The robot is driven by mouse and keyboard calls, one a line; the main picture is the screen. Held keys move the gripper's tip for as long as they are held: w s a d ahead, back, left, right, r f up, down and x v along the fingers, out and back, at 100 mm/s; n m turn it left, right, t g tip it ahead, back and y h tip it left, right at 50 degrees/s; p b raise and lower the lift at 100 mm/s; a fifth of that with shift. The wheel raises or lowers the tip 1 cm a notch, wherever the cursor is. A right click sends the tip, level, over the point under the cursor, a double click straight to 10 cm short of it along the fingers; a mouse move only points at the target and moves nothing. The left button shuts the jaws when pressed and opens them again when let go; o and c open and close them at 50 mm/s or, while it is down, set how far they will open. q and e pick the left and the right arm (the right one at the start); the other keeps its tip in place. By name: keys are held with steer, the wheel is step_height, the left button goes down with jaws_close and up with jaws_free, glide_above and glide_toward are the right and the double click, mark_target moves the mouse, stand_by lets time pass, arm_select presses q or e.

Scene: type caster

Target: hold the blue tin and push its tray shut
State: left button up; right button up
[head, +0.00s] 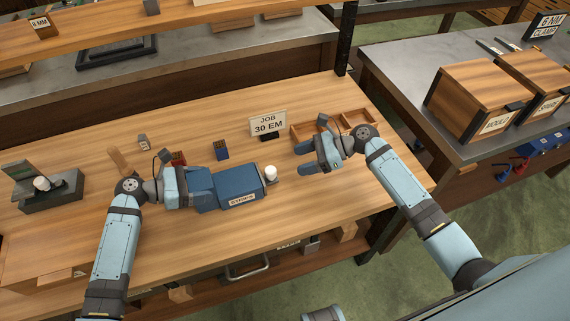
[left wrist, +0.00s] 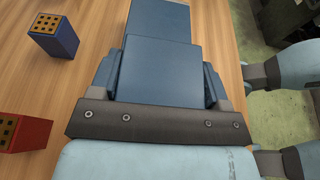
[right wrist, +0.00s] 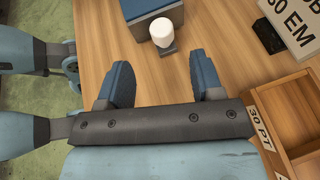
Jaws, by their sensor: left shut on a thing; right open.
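The blue tin (head: 235,180) lies on the wooden bench with its labelled side facing me. A white knob (head: 270,172) on a grey bracket is at its right end; the knob also shows in the right wrist view (right wrist: 163,31). My left gripper (head: 205,187) is shut on the tin's left part, with a finger on each side in the left wrist view (left wrist: 160,68). A step crosses the tin's top there; I cannot tell how far the tray is out. My right gripper (head: 303,159) is open and empty, to the right of the knob and apart from it.
A job sign (head: 268,124) and a divided wooden tray (head: 303,130) stand behind. A blue block (head: 221,150) and a red block (head: 178,158) are behind the tin. The bench in front of the tin is clear.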

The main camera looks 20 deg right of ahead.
steer(key=v, duration=0.2)
steer(key=shift+s+d+r, duration=0.1)
steer(key=shift+d+r, duration=0.1)
steer(key=shift+d, duration=0.1)
stand_by(0.9)
arm_select(q)
steer(key=o, duration=1)
steer(key=shift+a, duration=0.1)
steer(key=v, duration=1.2)
